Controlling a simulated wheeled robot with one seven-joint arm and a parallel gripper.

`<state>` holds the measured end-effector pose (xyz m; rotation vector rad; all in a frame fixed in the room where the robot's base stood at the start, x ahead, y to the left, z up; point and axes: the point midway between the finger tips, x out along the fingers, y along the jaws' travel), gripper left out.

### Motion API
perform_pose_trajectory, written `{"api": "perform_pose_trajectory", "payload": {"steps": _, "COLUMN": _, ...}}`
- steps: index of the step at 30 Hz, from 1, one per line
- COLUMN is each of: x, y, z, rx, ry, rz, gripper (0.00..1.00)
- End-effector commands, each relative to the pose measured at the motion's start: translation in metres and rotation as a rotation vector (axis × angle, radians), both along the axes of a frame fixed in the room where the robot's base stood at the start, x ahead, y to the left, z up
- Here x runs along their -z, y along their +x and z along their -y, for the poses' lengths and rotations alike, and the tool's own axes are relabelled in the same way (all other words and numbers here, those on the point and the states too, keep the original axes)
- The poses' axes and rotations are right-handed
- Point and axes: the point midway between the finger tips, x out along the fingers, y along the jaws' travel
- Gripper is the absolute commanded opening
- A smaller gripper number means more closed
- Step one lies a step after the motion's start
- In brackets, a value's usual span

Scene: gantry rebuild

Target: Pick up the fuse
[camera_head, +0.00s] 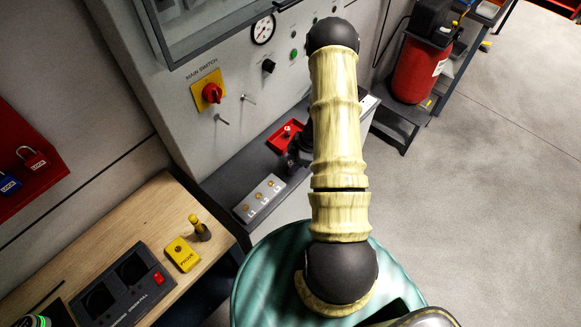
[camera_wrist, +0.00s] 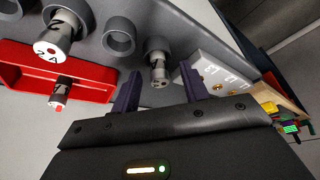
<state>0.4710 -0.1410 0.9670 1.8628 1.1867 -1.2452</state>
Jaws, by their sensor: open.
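Three small pale cylinders that look like fuses show in the wrist view. One fuse (camera_wrist: 158,70) sits in a grey round socket, in line with the gap between my fingers. A larger-looking fuse (camera_wrist: 55,48) marked "2A" sits in another socket at the upper left. A third fuse (camera_wrist: 60,92) with a red tip is at the red tray (camera_wrist: 92,80). My gripper (camera_wrist: 160,80) is open, with two dark fingers and nothing visibly held. In the head view, the red tray (camera_head: 276,143) holds a small pale piece, and my arm hides most of my gripper.
An empty grey socket (camera_wrist: 118,38) stands between the socketed fuses. A pale terminal block (camera_head: 259,199) with brass studs lies on the dark ledge. The cabinet (camera_head: 215,125) with its red main switch (camera_head: 212,93) rises behind. A wooden bench (camera_head: 160,205) is at left.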

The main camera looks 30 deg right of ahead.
Motion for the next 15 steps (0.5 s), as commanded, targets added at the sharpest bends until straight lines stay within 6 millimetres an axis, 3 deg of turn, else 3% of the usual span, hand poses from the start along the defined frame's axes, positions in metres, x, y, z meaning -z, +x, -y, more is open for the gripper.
{"api": "perform_pose_trajectory", "payload": {"steps": 1, "x": -0.0001, "y": 0.0, "z": 0.0003, "rx": 0.0, "ry": 0.0, "rz": 0.0, "gripper": 0.41}}
{"api": "perform_pose_trajectory", "payload": {"steps": 7, "x": -0.0002, "y": -0.0001, "z": 0.0004, "rx": 0.001, "ry": 0.0, "rz": 0.0, "gripper": 0.02}}
{"api": "perform_pose_trajectory", "payload": {"steps": 15, "x": -0.0004, "y": -0.0001, "z": 0.0004, "rx": 0.001, "ry": 0.0, "rz": 0.0, "gripper": 0.0}}
